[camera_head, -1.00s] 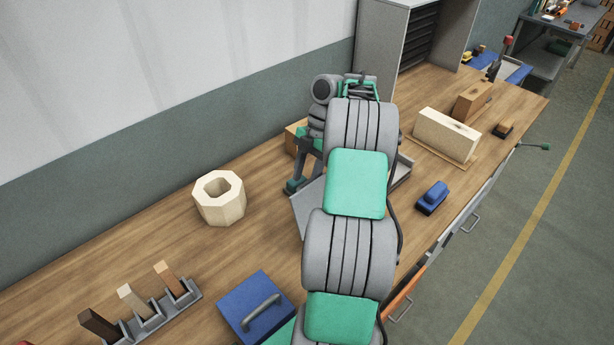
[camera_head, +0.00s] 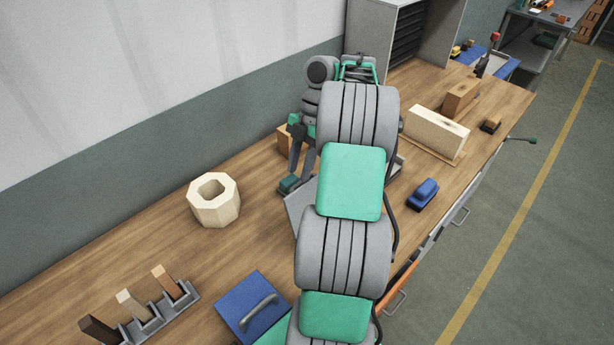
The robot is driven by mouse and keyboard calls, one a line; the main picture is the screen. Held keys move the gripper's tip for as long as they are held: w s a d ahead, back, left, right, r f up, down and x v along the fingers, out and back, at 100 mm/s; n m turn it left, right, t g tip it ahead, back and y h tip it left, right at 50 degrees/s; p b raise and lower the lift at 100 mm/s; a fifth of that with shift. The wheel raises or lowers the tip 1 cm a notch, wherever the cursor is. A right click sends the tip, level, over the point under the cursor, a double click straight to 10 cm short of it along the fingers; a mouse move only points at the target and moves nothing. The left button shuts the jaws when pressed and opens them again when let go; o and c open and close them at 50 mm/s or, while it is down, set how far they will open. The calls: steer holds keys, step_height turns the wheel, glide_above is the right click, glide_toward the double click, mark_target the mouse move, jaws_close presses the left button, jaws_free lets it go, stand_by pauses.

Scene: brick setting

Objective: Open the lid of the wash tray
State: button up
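A flat blue lid (camera_head: 238,303) with a grey bar handle (camera_head: 259,312) lies level at the bottom middle of the bench, looking shut; a green part (camera_head: 276,334) shows beside it. I take this to be the wash tray. My arm passes close to its right and hides what lies there. My gripper (camera_head: 289,184) is farther up the bench, well away from the handle.
A pale octagonal ring block (camera_head: 213,201) stands left of my gripper. A grey rack (camera_head: 160,318) with several wooden-handled tools is at lower left. A blue brush-like tool (camera_head: 423,194) and a pale block (camera_head: 437,131) lie to the right. The wall bounds the bench behind.

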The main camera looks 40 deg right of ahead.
steer(key=s+a+r, duration=0.6)
steer(key=s, duration=0.3)
steer(key=shift+s+r+b, duration=0.25)
steer(key=shift+s+b, duration=0.15)
steer(key=shift+b, duration=0.05)
steer(key=w+a+f+m+t+h+b, duration=0.1)
steer(key=w+a+m+t+h, duration=0.1)
steer(key=a+m, duration=0.7)
steer(key=w+a+f+m+t+h+b, duration=0.1)
steer(key=w+a+m+t+h, duration=0.1)
steer(key=a+m, duration=0.7)
steer(key=shift+a+f+t+h, duration=0.3)
steer(key=shift+a+t, duration=0.4)
steer(key=shift+a, duration=0.3)
